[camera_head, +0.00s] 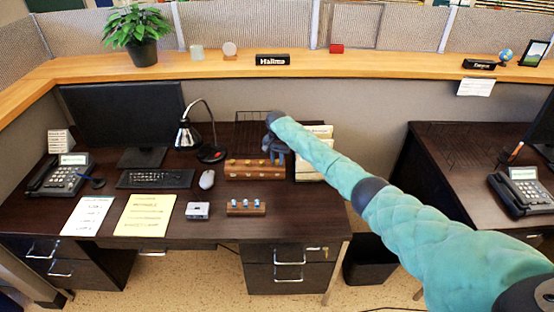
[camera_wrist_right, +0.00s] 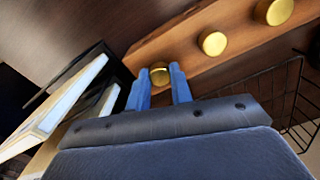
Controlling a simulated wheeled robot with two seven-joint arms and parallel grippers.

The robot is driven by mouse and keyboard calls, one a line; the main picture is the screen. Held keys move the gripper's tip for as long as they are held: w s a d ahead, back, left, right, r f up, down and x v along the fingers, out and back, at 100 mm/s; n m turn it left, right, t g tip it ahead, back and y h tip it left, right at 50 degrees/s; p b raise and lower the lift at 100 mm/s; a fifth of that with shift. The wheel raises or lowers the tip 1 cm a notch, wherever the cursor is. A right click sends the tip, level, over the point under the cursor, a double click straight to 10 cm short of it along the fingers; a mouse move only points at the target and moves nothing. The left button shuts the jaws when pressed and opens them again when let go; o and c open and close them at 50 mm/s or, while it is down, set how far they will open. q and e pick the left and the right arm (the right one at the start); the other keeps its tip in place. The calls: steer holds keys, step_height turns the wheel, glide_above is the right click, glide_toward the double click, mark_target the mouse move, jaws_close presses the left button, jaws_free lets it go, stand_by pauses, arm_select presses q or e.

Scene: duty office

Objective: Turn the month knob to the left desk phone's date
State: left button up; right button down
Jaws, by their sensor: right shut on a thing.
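The left desk phone (camera_head: 60,178) stands at the desk's left end. Its small lit display (camera_head: 74,159) is too small to read. A wooden block (camera_head: 240,172) with a row of brass knobs stands near the back middle of the desk. My right gripper (camera_head: 276,158) reaches down over the block's right end. In the right wrist view its blue fingers (camera_wrist_right: 163,75) are shut on the end brass knob (camera_wrist_right: 160,74), one on each side. Other brass knobs (camera_wrist_right: 212,43) sit further along the block. Any knob labels are hidden or unreadable. My left gripper is not in view.
A wire tray (camera_head: 252,128) stands behind the block and upright folders (camera_head: 312,160) to its right. A lamp (camera_head: 190,130), mouse (camera_head: 207,179) and keyboard (camera_head: 155,179) lie left. A smaller wooden holder (camera_head: 246,208) and grey box (camera_head: 197,210) are in front. Another phone (camera_head: 522,190) sits on the right desk.

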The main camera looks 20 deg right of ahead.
steer(key=n, duration=0.6)
steer(key=shift+n, duration=2.1)
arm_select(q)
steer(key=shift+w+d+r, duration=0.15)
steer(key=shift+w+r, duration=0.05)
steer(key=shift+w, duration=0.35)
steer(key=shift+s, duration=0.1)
arm_select(e)
steer(key=c, duration=1.2)
jaws_free()
steer(key=shift+c, duration=0.2)
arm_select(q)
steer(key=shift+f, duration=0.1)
